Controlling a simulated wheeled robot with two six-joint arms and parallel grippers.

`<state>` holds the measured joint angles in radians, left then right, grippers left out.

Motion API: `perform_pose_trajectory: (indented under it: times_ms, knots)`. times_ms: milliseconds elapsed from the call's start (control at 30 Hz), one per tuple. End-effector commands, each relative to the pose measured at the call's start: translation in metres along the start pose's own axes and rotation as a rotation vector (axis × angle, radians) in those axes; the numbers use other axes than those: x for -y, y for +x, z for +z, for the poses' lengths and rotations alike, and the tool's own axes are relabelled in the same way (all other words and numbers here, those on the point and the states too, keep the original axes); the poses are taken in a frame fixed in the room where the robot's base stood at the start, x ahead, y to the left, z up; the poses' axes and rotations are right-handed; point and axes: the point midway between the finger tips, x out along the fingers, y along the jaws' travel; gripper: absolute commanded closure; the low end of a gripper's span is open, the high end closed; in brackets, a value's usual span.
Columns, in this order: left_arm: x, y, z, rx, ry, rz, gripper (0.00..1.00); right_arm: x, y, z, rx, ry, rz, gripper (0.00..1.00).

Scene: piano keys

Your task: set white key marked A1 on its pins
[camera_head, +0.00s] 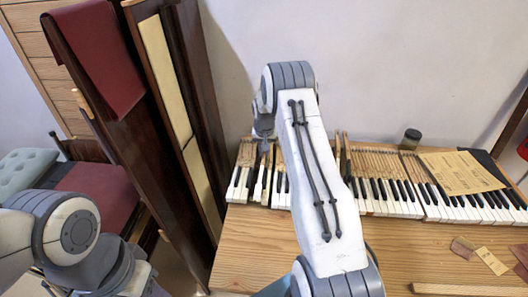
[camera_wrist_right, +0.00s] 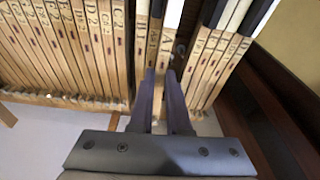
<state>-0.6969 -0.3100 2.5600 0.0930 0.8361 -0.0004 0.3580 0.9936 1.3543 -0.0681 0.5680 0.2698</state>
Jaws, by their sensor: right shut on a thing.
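The white key marked A1 (camera_wrist_right: 168,42) shows in the right wrist view as a pale wooden stick with a white part at the top edge. My right gripper (camera_wrist_right: 160,75) has its two dark fingers closed on this stick, between neighbouring key sticks. In the head view my right gripper (camera_head: 264,146) points down over the left end of the keyboard (camera_head: 375,208), partly hidden by my own arm. Whether the key sits on its pins cannot be told. My left arm shows at the lower left, but its gripper is out of view.
The keyboard lies on a wooden bench (camera_head: 245,250). A paper sheet (camera_head: 460,172) lies on the keys at the right, and a dark jar (camera_head: 411,139) stands behind them. Tall dark wood panels (camera_head: 150,130) stand left of the bench.

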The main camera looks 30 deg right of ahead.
Motion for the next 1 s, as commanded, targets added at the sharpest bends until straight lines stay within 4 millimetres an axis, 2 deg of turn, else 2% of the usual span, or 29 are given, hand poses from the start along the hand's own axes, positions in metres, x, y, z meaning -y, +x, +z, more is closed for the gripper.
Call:
perform_pose_trajectory:
  times_ms: [500, 533, 567, 1000]
  knots:
    - [0.0004, 0.0056, 0.0003, 0.0, 0.0, 0.0, 0.5, 0.0, 0.0082, 0.0016, -0.001, 0.0, 0.0, 1.0]
    - [0.0004, 0.0055, 0.0003, 0.0, 0.0, 0.0, 0.5, 0.0, 0.0081, 0.0016, -0.001, 0.0, 0.0, 0.81]
    - [0.0004, 0.0051, 0.0003, 0.0, 0.0, 0.0, 0.5, 0.0, 0.0077, 0.0015, -0.001, 0.0, 0.0, 0.76]
    - [0.0004, 0.0051, 0.0003, 0.0, 0.0, 0.0, 0.5, -0.0001, 0.0077, 0.0017, 0.0, 0.0, 0.0, 0.76]
